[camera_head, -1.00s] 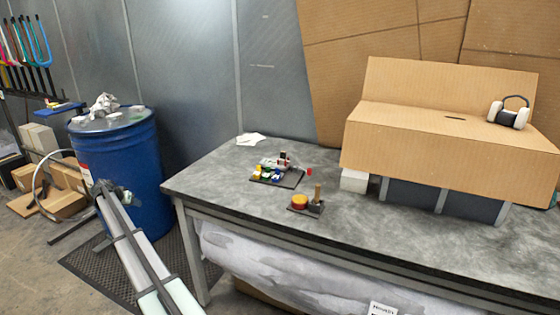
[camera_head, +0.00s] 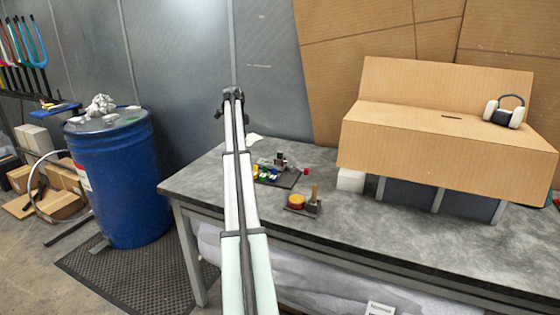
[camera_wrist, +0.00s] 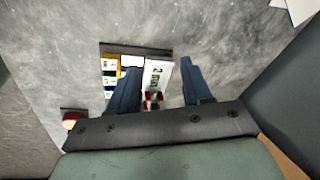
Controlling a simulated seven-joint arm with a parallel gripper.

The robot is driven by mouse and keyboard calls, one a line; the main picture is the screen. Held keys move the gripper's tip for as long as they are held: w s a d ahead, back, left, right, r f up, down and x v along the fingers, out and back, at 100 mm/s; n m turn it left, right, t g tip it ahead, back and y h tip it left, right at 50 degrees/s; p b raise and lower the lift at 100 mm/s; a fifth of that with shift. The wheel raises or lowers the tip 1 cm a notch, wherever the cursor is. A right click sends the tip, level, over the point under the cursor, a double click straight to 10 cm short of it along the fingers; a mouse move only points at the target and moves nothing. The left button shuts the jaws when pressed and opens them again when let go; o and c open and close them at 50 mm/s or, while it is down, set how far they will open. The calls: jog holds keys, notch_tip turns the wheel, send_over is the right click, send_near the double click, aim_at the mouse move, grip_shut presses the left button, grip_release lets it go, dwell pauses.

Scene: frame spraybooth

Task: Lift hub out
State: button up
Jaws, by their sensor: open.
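A dark tray (camera_head: 286,182) on the grey workbench holds several small coloured pieces (camera_head: 268,175) and a pale piece with dark and red parts (camera_head: 280,160). I cannot tell for sure which piece is the hub. In the wrist view the tray (camera_wrist: 135,49) holds yellow, blue and green labelled pieces (camera_wrist: 110,75) and a white block with dark lettering (camera_wrist: 157,75). A red-and-white part (camera_wrist: 152,100) shows below it. My gripper (camera_wrist: 159,67) is open and empty, pointing down above the tray, its left finger hiding part of it. In the head view my gripper (camera_head: 232,95) is raised left of the tray.
A small dark holder with an orange-red round piece (camera_head: 296,200) and a wooden peg (camera_head: 313,193) stands in front of the tray. A cardboard box (camera_head: 440,140) with ear defenders (camera_head: 505,112) fills the right. A blue drum (camera_head: 115,180) stands left of the bench.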

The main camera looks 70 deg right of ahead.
jog(key=s+d+r+m+y, duration=0.1)
jog(key=s+d+r+m, duration=0.15)
jog(key=s, duration=0.55)
jog(key=s+d+r+m+y, duration=0.1)
jog(key=s+d+r+m, duration=0.2)
jog(key=s, duration=0.5)
send_over(280, 152)
jog(key=shift+n+t, duration=0.3)
jog(key=shift+n, duration=0.15)
jog(key=f, duration=0.7)
jog(key=shift+w+d+f, duration=0.1)
jog(key=shift+w+d, duration=0.05)
jog(key=shift+w, duration=0.1)
jog(key=shift+s+f, duration=0.15)
jog(key=shift+f, duration=2.45)
grip_shut()
